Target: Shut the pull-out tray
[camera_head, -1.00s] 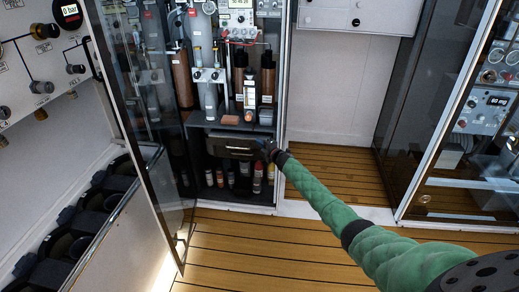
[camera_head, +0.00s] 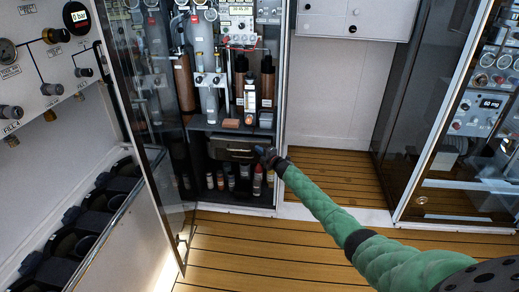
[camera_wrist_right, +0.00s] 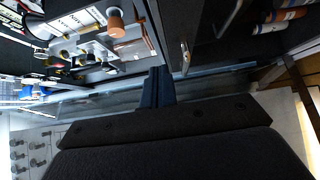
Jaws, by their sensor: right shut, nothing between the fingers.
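The pull-out tray (camera_head: 232,147) is a dark grey, drawer-like box under the shelf of the open cabinet, above a row of bottles. How far it sticks out is hard to tell. My right gripper (camera_head: 264,153) is at the right end of the tray's front, close to it; contact cannot be made out. Its fingers are shut and empty, and they also show pressed together in the right wrist view (camera_wrist_right: 157,88). My left gripper is not in view.
A dark glass door (camera_head: 150,150) stands open on the cabinet's left. Bottles (camera_head: 230,181) stand below the tray, and cylinders and instruments fill the shelf (camera_head: 205,125) above. The wooden floor (camera_head: 270,240) in front is clear. Another glass-fronted cabinet (camera_head: 450,190) stands at the right.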

